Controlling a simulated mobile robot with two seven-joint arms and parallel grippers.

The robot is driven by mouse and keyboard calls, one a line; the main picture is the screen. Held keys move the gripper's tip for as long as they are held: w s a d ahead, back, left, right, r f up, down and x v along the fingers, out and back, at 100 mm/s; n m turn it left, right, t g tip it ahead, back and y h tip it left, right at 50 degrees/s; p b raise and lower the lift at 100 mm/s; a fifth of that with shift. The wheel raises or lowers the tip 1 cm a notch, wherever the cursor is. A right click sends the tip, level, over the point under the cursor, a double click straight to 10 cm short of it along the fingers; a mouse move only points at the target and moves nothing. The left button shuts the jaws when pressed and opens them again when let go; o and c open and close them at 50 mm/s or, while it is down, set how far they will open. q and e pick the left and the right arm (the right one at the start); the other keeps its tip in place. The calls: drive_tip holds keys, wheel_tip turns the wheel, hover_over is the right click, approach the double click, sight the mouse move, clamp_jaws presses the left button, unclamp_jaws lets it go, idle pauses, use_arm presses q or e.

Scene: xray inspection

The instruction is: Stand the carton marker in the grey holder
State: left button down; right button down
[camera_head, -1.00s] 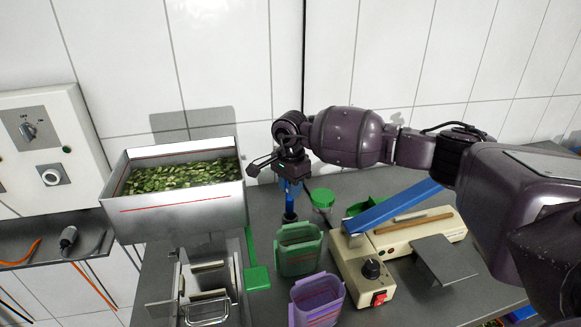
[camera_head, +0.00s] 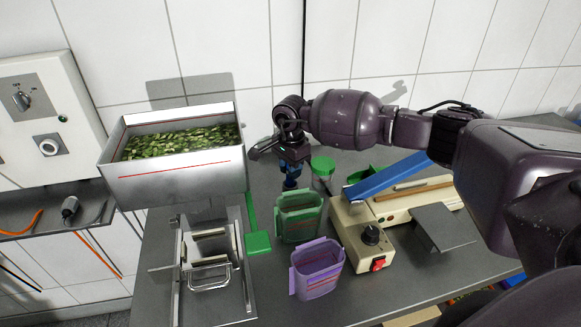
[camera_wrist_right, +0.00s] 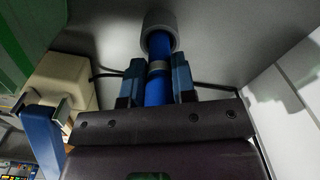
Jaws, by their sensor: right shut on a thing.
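The carton marker (camera_wrist_right: 157,90) is a blue cylinder with a grey band. My right gripper (camera_wrist_right: 157,82) is shut on it, one blue finger on each side. In the right wrist view the marker's far end meets the round mouth of the grey holder (camera_wrist_right: 160,17) and seems to be inside it; how deep I cannot tell. In the head view my right gripper (camera_head: 290,170) points down behind the green cup, low over the bench. There the fingers mostly hide the marker and the holder. My left gripper is not in view.
A green cup (camera_head: 299,222) and a purple cup (camera_head: 318,270) stand in front. A green-lidded jar (camera_head: 323,170) and a beige machine (camera_head: 352,236) with a blue bar (camera_head: 388,177) are to the right. A metal hopper (camera_head: 170,178) of green pieces is left.

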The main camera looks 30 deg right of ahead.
drive_tip(key=c, duration=0.9)
unclamp_jaws()
drive_tip(key=shift+r+p, duration=0.35)
drive_tip(key=shift+r, duration=0.15)
drive_tip(key=r, duration=1)
drive_tip(key=shift+s+r, duration=0.1)
drive_tip(key=shift+s, duration=0.2)
